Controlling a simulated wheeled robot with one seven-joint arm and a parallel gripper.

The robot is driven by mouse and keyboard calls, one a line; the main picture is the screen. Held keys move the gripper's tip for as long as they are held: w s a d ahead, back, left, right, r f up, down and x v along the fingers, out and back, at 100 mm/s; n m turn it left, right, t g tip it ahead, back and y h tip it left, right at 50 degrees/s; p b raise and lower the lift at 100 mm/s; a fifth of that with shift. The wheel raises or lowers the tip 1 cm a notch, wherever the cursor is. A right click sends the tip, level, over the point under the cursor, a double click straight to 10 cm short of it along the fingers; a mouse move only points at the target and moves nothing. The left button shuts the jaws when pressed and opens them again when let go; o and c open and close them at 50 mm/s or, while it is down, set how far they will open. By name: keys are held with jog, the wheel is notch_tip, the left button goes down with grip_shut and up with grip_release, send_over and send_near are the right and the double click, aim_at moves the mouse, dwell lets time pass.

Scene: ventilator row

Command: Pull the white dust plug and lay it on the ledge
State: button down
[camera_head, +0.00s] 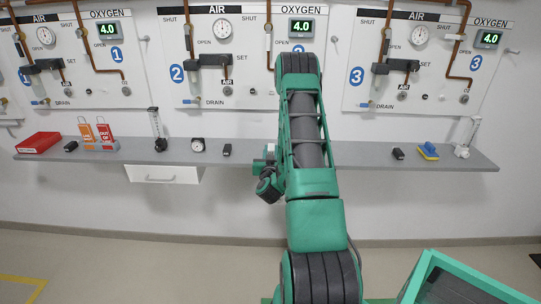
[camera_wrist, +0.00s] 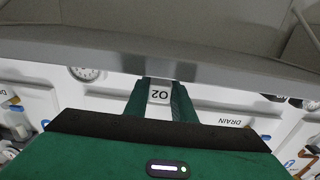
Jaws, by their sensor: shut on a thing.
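In the wrist view, which looks upside down, my gripper (camera_wrist: 160,88) has its two green fingers closed around a small pale piece, at the spot of an O2 label (camera_wrist: 160,96). I take this piece to be the white dust plug, but its outline is too small to make out. I cannot tell whether it is seated in an outlet or free. In the head view my own arm hides the fingertips and the plug. The grey ledge (camera_head: 365,158) runs under the wall panels, and its edge crosses the wrist view (camera_wrist: 100,52).
On the ledge stand a red box (camera_head: 39,143), a tag stand (camera_head: 97,134), a flowmeter (camera_head: 158,130), a gauge (camera_head: 197,144), black blocks (camera_head: 227,150) and a blue-yellow item (camera_head: 428,151). The ledge right of my arm has bare room.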

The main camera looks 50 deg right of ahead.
aim_at(271, 147)
jog(key=x, duration=0.3)
jog(key=shift+d+f, duration=0.15)
jog(key=shift+f, duration=0.05)
jog(key=shift+w+f, duration=0.1)
jog(key=shift+f, duration=0.4)
jog(key=c, duration=1.4)
grip_release()
jog(key=v, duration=1.1)
